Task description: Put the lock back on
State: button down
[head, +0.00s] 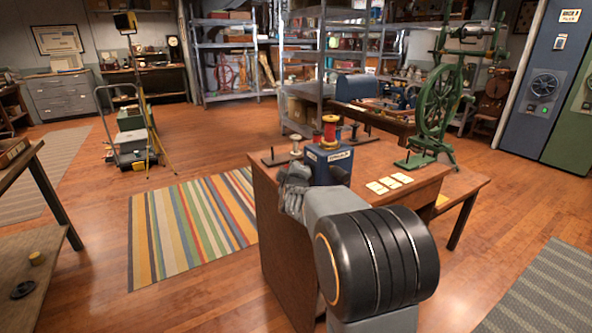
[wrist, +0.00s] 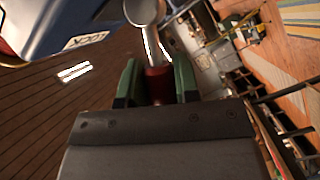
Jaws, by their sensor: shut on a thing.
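My gripper (wrist: 158,72) has its green fingers closed on the dark red end of a silver metal piece (wrist: 151,47), seemingly the lock. Its shaft runs away from the fingers to a rounded silver part at the top of the wrist view. A blue box (head: 329,166) with a white label and a red and yellow spool (head: 329,132) on top stands on the wooden table. The blue box (wrist: 75,22) also shows at the upper left of the wrist view, its label seeming to read "LOCK". In the head view my arm hides the fingertips and the held piece.
The wooden table (head: 408,202) carries several white cards (head: 389,184) and a pale spool on a stand (head: 296,147). A green spinning wheel (head: 437,115) stands at its right. A striped rug (head: 190,225) and open floor lie to the left.

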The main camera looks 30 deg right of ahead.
jog(key=c, duration=0.8)
grip_release()
jog(key=shift+c, duration=0.2)
jog(key=f+p+v, duration=0.1)
jog(key=p+v, duration=0.1)
jog(key=v, duration=1.1)
jog(key=shift+s+a+r, duration=0.25)
jog(key=shift+s+r, duration=0.1)
jog(key=shift+r, duration=0.15)
